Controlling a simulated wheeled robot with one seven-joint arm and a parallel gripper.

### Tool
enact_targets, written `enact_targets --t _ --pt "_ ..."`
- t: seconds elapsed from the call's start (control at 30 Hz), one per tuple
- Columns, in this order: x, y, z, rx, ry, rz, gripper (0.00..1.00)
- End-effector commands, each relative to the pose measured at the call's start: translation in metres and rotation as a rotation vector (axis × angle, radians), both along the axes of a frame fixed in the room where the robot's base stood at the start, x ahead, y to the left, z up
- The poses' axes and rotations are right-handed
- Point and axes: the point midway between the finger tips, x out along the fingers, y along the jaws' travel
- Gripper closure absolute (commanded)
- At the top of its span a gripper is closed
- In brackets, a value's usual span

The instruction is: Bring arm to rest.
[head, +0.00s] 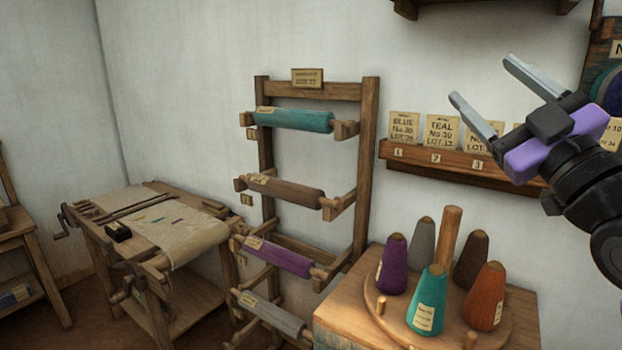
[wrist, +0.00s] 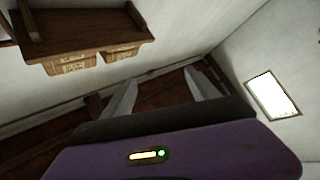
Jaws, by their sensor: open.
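My gripper (head: 492,82) is at the upper right of the head view, raised in the air and pointing up and to the left. Its two grey fingers are spread apart with nothing between them. In the wrist view my gripper (wrist: 160,85) also shows its fingers apart and empty, with the purple gripper body below them. It appears in front of the wall with the card shelf (head: 450,160), and I see no contact with anything.
A round stand (head: 375,300) with several yarn cones, including a teal cone (head: 428,303), is below the gripper. A wooden rack (head: 370,140) with cloth rolls stands in the middle. A small loom table (head: 190,200) is at the left. Open air lies left of the gripper.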

Motion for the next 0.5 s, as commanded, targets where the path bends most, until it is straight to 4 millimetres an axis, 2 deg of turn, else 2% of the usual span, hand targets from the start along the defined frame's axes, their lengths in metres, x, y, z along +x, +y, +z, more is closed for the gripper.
enact_targets --t 0.03,0.27,0.5 --pt "-0.005 -0.002 -0.013 0.073 -0.005 0.014 0.31" --pt "-0.033 -0.017 -0.068 0.356 -0.040 0.043 0.31" --pt "-0.069 -0.026 -0.142 0.588 -0.035 0.032 0.31"
